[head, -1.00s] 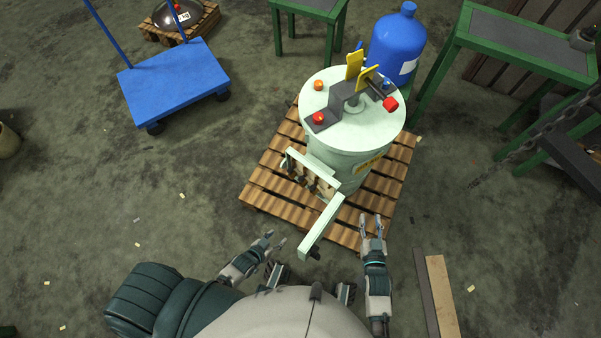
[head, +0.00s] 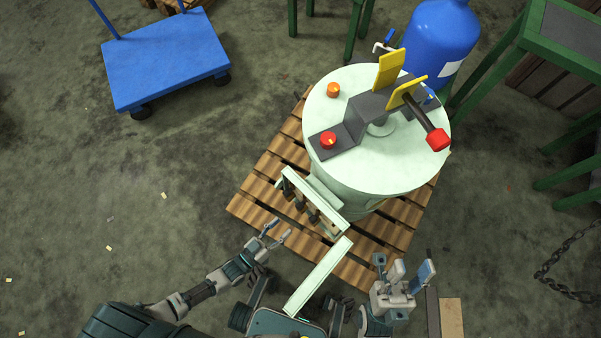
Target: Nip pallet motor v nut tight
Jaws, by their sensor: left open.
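A pale green drum-shaped unit (head: 375,165), perhaps the motor, stands upright on a wooden pallet (head: 262,187). Its lid carries a dark bracket (head: 365,115), yellow tabs (head: 389,70), red and orange knobs and a red-ended lever (head: 437,139). A pale green frame (head: 322,275) projects from its front, with dark bolt-like parts (head: 300,202) beside it. I cannot make out a V nut. My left gripper (head: 279,230) is open and empty, left of the frame, apart from it. My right gripper (head: 403,268) has its fingers spread and looks empty, at the pallet's front right corner.
A blue flatbed trolley (head: 165,60) stands at the upper left. A blue gas bottle (head: 437,40) is behind the drum. Green-legged tables (head: 560,35) and a chain (head: 565,270) are at the right. Planks (head: 452,318) lie near my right gripper.

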